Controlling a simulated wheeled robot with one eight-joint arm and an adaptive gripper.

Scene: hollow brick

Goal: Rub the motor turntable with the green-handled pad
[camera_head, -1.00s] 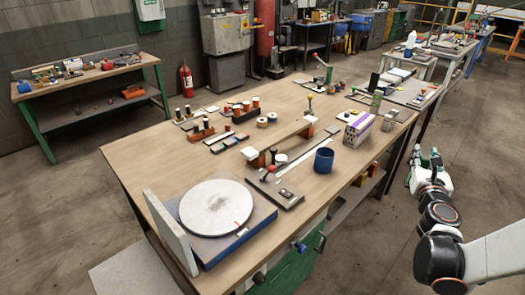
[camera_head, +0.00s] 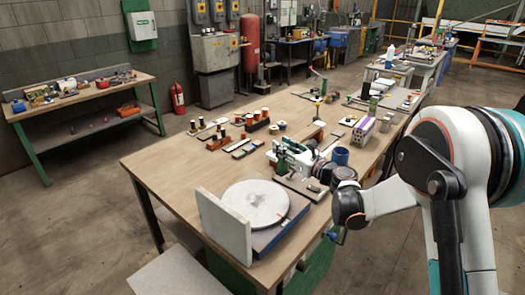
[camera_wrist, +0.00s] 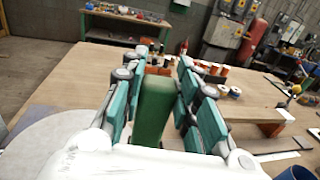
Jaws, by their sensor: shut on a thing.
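The motor turntable is a pale round disc (camera_head: 250,208) on a blue base (camera_head: 283,236) at the near end of the workbench. Part of the disc also shows at the lower left of the wrist view (camera_wrist: 45,150). My gripper (camera_wrist: 162,62) is shut on the green handle (camera_wrist: 153,110), which stands between its fingers in the wrist view. The pad itself cannot be made out. In the head view my gripper (camera_head: 287,152) is just beyond the disc and to its right, above the bench. A small red mark shows on the disc.
An upright grey slab (camera_head: 222,226) stands at the turntable's near left side. A blue cup (camera_head: 341,156) and a purple-striped block (camera_head: 363,131) stand right of my gripper. Spools and small parts (camera_head: 217,138) lie beyond. The bench's left side is bare.

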